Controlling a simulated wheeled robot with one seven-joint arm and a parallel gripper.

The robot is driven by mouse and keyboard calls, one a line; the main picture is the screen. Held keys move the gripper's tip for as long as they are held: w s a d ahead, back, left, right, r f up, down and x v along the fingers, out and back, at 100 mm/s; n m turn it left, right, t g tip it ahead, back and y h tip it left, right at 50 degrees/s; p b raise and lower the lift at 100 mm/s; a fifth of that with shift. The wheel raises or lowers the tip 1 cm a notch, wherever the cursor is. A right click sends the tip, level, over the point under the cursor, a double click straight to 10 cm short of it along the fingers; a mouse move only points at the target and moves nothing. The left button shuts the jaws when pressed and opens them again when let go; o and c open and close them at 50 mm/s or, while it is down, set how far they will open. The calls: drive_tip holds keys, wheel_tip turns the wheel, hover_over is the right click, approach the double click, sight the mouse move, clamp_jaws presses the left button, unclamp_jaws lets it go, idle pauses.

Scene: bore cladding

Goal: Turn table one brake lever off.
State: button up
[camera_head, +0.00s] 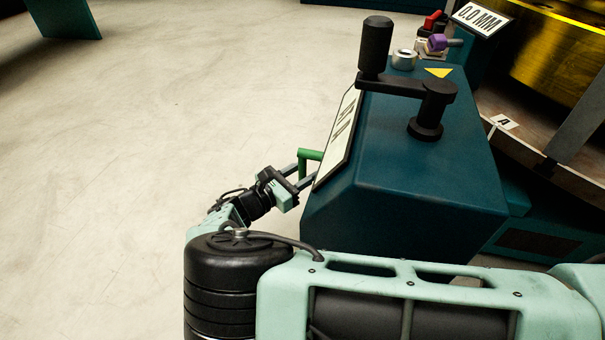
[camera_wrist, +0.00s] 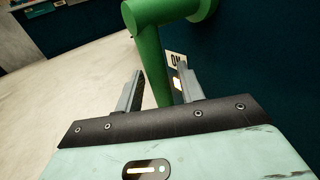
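The green brake lever (camera_wrist: 154,62) is a bent round bar on the dark teal housing. In the wrist view it comes down between the two fingers of my gripper (camera_wrist: 160,75), which are apart with a gap on each side of it. I cannot tell how deep the bar sits between them.
The teal housing (camera_head: 400,165) carries a black crank handle (camera_head: 375,45) on top and a white sign (camera_head: 340,135) on its left face. A purple knob (camera_head: 438,42) and a red switch (camera_head: 432,20) stand behind. Open pale floor (camera_head: 150,120) lies to the left.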

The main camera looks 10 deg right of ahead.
clamp_jaws()
drive_tip(key=y+p, duration=0.1)
drive_tip(key=p, duration=0.2)
drive_tip(key=s+r+n+g+y+p, duration=0.1)
drive_tip(key=p, duration=0.2)
drive_tip(key=shift+s+a+r+g+p, duration=0.1)
drive_tip(key=shift+s+a+g+p, duration=0.15)
drive_tip(key=shift+a+g+p, duration=0.1)
drive_tip(key=s+a+r+n+g+y+p, duration=0.2)
drive_tip(key=s+r+n+g+y+p, duration=0.2)
drive_tip(key=g+p, duration=0.7)
drive_tip(key=shift+s+r+n+y+p, duration=0.35)
drive_tip(key=shift+r+n+y+p, duration=0.45)
drive_tip(key=shift+y+p, duration=0.5)
drive_tip(key=shift+d+f, duration=0.1)
drive_tip(key=shift+f, duration=0.05)
